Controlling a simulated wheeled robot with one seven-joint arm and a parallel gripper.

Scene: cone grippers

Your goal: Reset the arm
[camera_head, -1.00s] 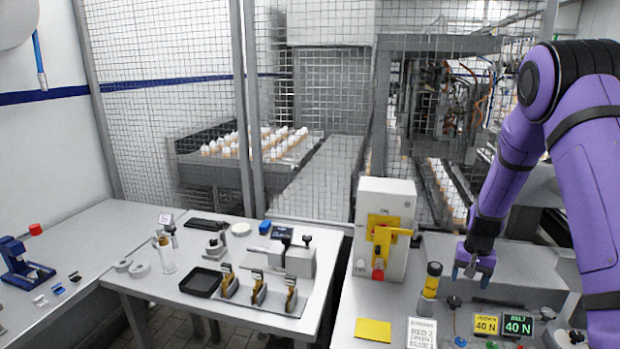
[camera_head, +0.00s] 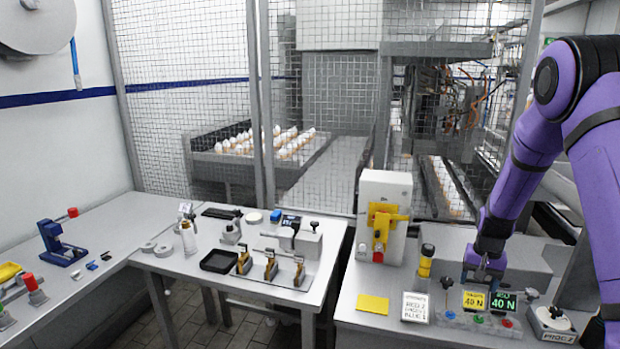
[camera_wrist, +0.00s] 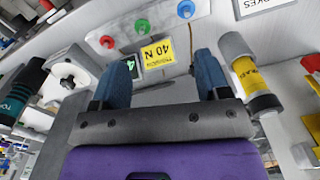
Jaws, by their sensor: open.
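My purple arm comes in from the right in the head view. My gripper (camera_head: 484,277) is over the right bench, just behind the small displays reading 40 N. In the wrist view my gripper (camera_wrist: 165,88) shows two blue fingers wide apart with nothing held between them. The yellow 40 N display (camera_wrist: 157,53) lies in sight between and beyond the fingertips. The green 40 N display (camera_head: 503,300) stands beside the yellow one in the head view and is partly hidden by a finger in the wrist view.
A yellow and black cylinder (camera_head: 426,262) stands left of my gripper. A white box with a yellow lever (camera_head: 384,220) is further left. Knobs and a labelled white card (camera_head: 415,307) sit near the bench front. A wire mesh fence (camera_head: 190,90) closes off the back.

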